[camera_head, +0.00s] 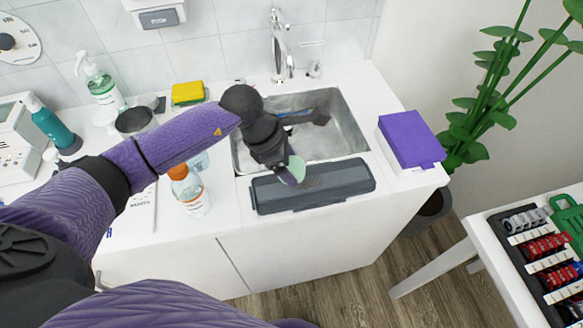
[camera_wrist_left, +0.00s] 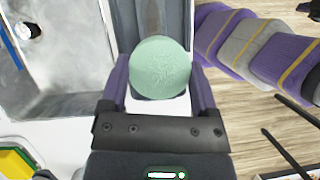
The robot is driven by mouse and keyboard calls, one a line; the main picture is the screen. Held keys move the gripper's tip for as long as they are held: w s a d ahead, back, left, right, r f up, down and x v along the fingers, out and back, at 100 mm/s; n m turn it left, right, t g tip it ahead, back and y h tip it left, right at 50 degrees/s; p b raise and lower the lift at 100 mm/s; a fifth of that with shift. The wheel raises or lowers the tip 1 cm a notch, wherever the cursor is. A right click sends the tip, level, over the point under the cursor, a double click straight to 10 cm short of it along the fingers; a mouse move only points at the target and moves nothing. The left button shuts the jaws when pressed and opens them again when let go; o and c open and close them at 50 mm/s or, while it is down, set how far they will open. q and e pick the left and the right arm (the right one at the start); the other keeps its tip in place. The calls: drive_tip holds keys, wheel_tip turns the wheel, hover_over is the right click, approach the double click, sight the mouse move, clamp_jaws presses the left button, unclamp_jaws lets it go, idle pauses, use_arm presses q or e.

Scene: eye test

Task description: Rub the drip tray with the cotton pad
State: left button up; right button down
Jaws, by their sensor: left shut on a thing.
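The drip tray (camera_head: 335,188) is a long dark grey tray on the counter's front edge, just in front of the sink. It also shows behind the pad in the left wrist view (camera_wrist_left: 126,22). The cotton pad (camera_head: 297,169) is a round, pale green disc. My left gripper (camera_head: 287,172) is shut on it, with a finger on each side of the pad (camera_wrist_left: 160,66) in the wrist view. The pad is over the left part of the tray; I cannot tell whether they touch. My right gripper is not in view.
The sink (camera_head: 345,128) with its faucet (camera_head: 280,50) lies behind the tray. A bottle with an orange cap (camera_head: 189,190) stands left of it. A purple box (camera_head: 410,142) stands at the right counter end. A yellow sponge (camera_head: 188,93) lies behind my arm.

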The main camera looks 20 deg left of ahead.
use_arm(q)
drive_tip(key=shift+r+p, duration=0.55)
drive_tip(key=shift+r, duration=0.55)
